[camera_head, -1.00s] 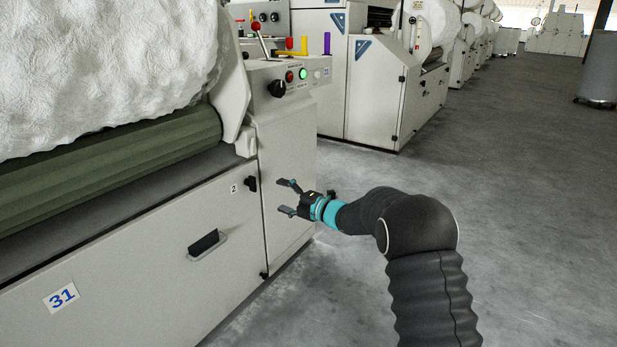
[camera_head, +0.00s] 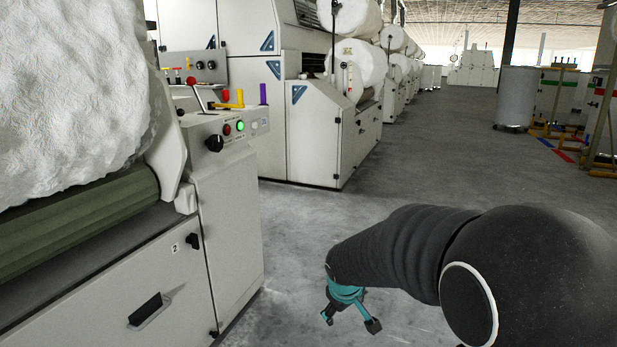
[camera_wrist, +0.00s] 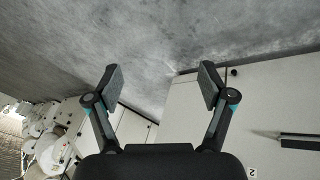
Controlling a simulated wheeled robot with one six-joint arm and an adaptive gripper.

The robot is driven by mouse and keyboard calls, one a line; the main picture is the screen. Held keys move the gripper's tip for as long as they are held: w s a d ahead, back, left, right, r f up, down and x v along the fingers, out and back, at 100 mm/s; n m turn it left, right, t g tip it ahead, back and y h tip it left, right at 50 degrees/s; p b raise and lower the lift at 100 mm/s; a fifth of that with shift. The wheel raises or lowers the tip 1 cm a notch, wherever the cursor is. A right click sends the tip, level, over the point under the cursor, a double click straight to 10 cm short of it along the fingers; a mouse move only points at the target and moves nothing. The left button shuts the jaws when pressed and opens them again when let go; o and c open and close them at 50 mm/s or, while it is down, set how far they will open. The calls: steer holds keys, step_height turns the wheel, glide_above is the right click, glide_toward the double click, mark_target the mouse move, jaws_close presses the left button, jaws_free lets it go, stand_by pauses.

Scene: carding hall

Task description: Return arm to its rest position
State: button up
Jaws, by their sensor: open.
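My gripper (camera_head: 350,322) is at the lower middle of the head view, at the end of my bent dark arm, pointing down above the grey floor. It stands to the right of the machine's front panel and apart from it. In the wrist view my gripper (camera_wrist: 165,84) has its two fingers spread wide, with nothing between them. Floor and the pale machine panel show beyond the fingers.
The machine (camera_head: 225,210) with a white fibre roll (camera_head: 70,90) stands at left, with a black knob, a lit green button and a red-topped lever. Another machine (camera_head: 315,140) stands behind. Open floor (camera_head: 450,150) lies at right, with a grey bin (camera_head: 515,98) farther back.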

steer(key=s+d+r+m+p, duration=0.3)
steer(key=s+r, duration=0.6)
steer(key=s, duration=0.5)
steer(key=s+d+r+m+p, duration=0.3)
steer(key=s+r, duration=0.7)
steer(key=s, duration=0.4)
steer(key=shift+s+d+m+y+p, duration=0.3)
steer(key=shift+s+d+y+p, duration=0.1)
steer(key=shift+d+p, duration=0.25)
steer(key=shift+r, duration=0.1)
